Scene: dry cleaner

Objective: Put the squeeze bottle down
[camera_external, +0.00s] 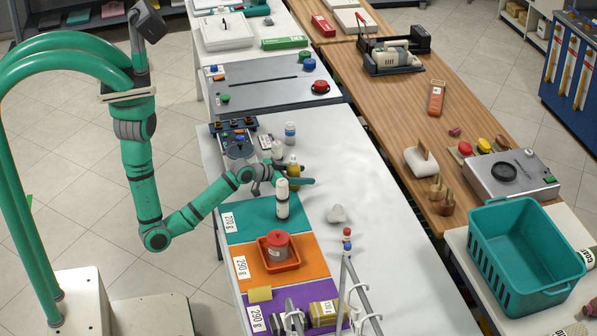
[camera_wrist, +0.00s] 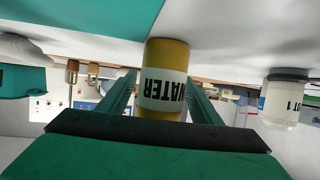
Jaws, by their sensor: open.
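A yellow bottle with a white "WATER" label (camera_wrist: 165,90) shows between my fingers in the wrist view, where the picture is upside down. It is also in the external view (camera_external: 293,169), upright beside the teal mat (camera_external: 250,217). My gripper (camera_external: 297,178) is open around it, with gaps visible beside the bottle in the wrist view. I cannot tell for sure which bottle is the squeeze bottle.
A blue-and-white bottle (camera_external: 290,134) stands behind my gripper, near a dark rack (camera_external: 222,126). An orange tray (camera_external: 296,262) holds a red-lidded jar (camera_external: 278,245). A grey lump (camera_external: 337,214) lies right of the mats. The white table (camera_external: 365,180) is clear farther right.

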